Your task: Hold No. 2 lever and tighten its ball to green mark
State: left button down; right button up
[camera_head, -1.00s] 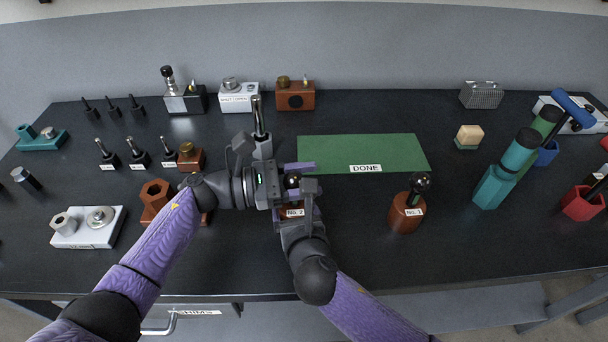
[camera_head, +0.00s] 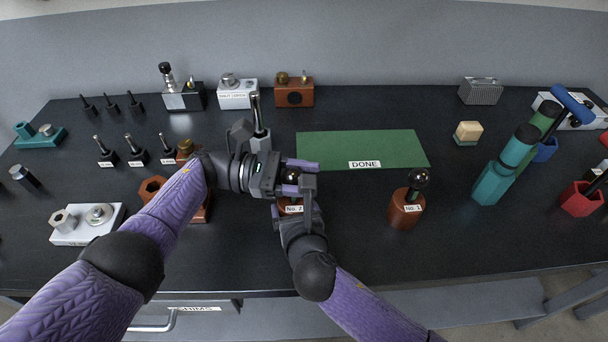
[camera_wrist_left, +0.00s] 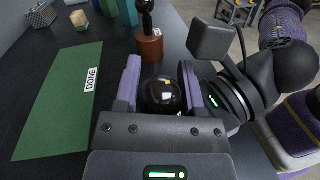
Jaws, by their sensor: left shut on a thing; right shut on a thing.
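The No. 2 lever stands upright at the middle of the bench, with its brown base and "No. 2" label (camera_head: 292,209) partly hidden by my arms. In the head view my left gripper (camera_head: 297,177) is shut on the ball from the left. My right gripper (camera_head: 296,205) is lower, shut on the No. 2 lever; its fingertips are largely hidden. I cannot make out a green mark.
The No. 1 lever (camera_head: 406,205) stands to the right on its brown base. A green DONE mat (camera_head: 360,146) lies behind, empty. A grey post (camera_head: 259,125) stands close behind my left gripper. Teal and green handled tools (camera_head: 495,180) stand farther right.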

pick_arm(q)
jog(key=shift+c, duration=1)
grip_release()
jog(key=shift+f+t, duration=0.1)
jog(key=shift+t, duration=0.2)
